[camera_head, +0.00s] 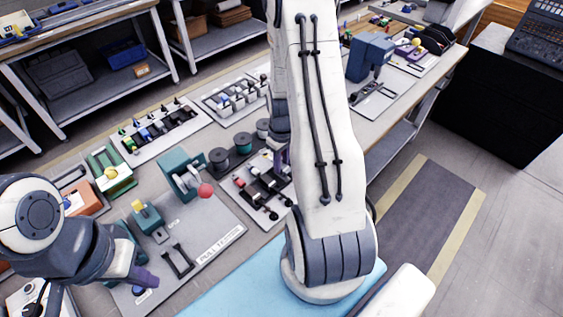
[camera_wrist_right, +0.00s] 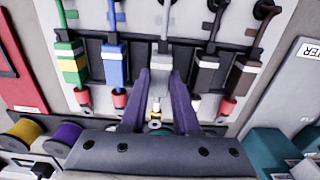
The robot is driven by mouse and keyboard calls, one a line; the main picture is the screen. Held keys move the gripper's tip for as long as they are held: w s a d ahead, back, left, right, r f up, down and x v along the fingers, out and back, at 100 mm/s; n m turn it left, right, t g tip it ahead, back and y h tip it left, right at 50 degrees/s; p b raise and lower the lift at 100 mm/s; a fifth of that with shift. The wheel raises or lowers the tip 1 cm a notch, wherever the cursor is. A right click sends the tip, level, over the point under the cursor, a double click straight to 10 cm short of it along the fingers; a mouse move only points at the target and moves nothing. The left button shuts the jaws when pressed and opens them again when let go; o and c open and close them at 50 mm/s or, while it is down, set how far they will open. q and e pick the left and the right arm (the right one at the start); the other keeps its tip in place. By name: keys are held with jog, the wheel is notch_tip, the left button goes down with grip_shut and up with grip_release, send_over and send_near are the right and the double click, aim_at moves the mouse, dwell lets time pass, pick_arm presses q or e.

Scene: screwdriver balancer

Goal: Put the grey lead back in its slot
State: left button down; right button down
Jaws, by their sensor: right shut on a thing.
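In the right wrist view, my right gripper (camera_wrist_right: 160,88) has its purple fingers closed on the grey lead (camera_wrist_right: 161,62). The lead's cable runs up and away, and its metal tip shows between the fingers. The lead lines up with the row on the dark rack (camera_wrist_right: 137,52), between the blue lead (camera_wrist_right: 113,64) and a black lead (camera_wrist_right: 205,70). I cannot tell whether it is seated in a slot.
The green lead (camera_wrist_right: 71,63) and a brown lead (camera_wrist_right: 243,77) stand at the row's ends. A yellow spool (camera_wrist_right: 22,133) and a purple spool (camera_wrist_right: 66,136) are at lower left. A pull-tester board (camera_head: 205,240) lies beside my left gripper.

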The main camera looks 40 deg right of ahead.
jog(key=shift+s+f+b, duration=0.1)
jog(key=shift+f+b, duration=0.3)
jog(key=shift+f, duration=0.2)
dwell(0.7)
jog(key=c, duration=0.6)
grip_release()
jog(key=shift+r, duration=0.1)
notch_tip(320, 180, up, 10)
jog(key=shift+r, duration=0.15)
dwell(0.4)
